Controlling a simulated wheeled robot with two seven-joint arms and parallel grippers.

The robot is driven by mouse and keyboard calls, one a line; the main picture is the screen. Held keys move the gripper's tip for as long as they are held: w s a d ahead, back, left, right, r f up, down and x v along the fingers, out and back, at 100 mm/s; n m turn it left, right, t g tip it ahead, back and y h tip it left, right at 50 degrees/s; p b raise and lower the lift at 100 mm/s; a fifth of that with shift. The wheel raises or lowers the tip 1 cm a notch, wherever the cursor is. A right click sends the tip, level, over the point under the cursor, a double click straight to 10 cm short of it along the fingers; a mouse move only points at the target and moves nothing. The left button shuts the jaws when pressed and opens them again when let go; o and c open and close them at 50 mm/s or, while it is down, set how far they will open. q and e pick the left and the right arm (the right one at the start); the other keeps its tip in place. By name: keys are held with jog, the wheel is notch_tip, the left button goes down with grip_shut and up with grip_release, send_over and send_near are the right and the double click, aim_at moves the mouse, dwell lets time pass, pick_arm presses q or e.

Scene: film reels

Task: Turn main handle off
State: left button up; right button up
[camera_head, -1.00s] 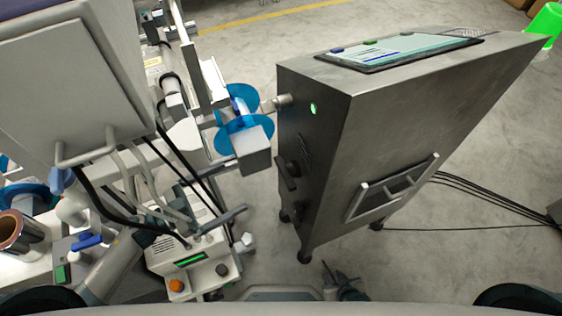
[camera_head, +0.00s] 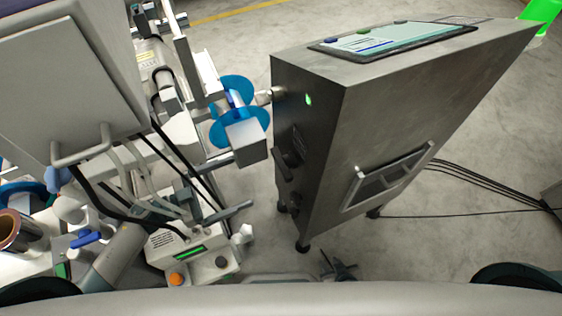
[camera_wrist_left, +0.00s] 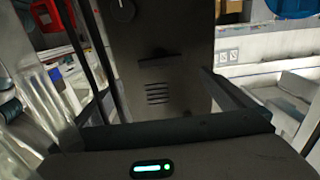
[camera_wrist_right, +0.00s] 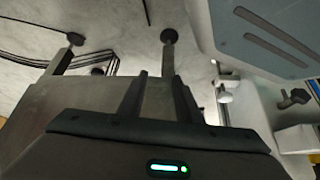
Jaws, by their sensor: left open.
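A metal cabinet (camera_head: 390,120) stands right of centre in the head view. A dark handle (camera_head: 288,160) sticks out from its left face, below a small green light (camera_head: 308,99). I cannot tell whether this is the main handle or how it is set. My left gripper (camera_wrist_left: 155,88) is open and empty, its fingers wide apart, facing a dark panel (camera_wrist_left: 160,65) with slots and a round knob (camera_wrist_left: 122,10). My right gripper (camera_wrist_right: 160,78) has its fingers a short way apart, with nothing visible held, near the cabinet's legs (camera_wrist_right: 168,60).
A machine with blue reels (camera_head: 240,125) stands close to the cabinet's left side, leaving a narrow gap. A control box (camera_head: 190,255) with an orange knob sits below it. Black cables (camera_head: 485,185) run along the floor at right. Open floor lies right of the cabinet.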

aim_at(278, 165)
pick_arm(q)
jog(key=p+x, duration=0.1)
jog(key=x, duration=1.2)
jog(key=shift+r+p, duration=0.1)
jog(key=shift+p, duration=0.25)
jog(key=shift+w+d, duration=0.3)
jog(key=shift+d, duration=0.35)
pick_arm(e)
jog(key=shift+w+a+r+t+y, duration=0.15)
jog(key=shift+w+a+r+t, duration=0.2)
jog(key=shift+a+r, duration=0.2)
jog(key=shift+w+a+r+t+y, duration=0.15)
jog(key=shift+w+a+r+t, duration=0.25)
jog(key=shift+a, duration=0.25)
jog(key=shift+s, duration=0.1)
pick_arm(q)
jog(key=c, duration=0.7)
jog(key=shift+c, duration=1.2)
pick_arm(e)
jog(key=shift+s+d+f, duration=0.1)
jog(key=shift+s+d, duration=0.05)
jog(key=shift+s, duration=0.2)
